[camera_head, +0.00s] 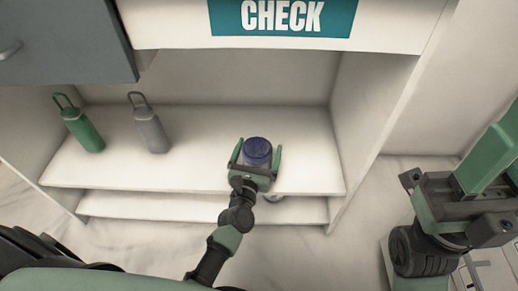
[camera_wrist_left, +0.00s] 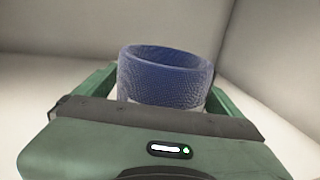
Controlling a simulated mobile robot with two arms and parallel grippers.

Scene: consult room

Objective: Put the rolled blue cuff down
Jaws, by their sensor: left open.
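The rolled blue cuff (camera_head: 257,145) stands upright toward the right of the white shelf (camera_head: 200,173). My left gripper (camera_head: 258,153) is open, with one green finger on each side of the cuff. In the left wrist view, the cuff (camera_wrist_left: 165,78) shows its open round top and a pale band at its lower edge. The gripper body hides its base, so contact with the shelf is not visible. Part of my right arm and gripper (camera_head: 455,195) shows at the right edge; its jaw state is unclear.
A green bottle (camera_head: 80,128) and a grey bottle (camera_head: 150,130) stand on the shelf's left side. A lower shelf (camera_head: 150,206) runs below. A CHECK sign (camera_head: 283,17) is above. The shelf between the grey bottle and the cuff is clear.

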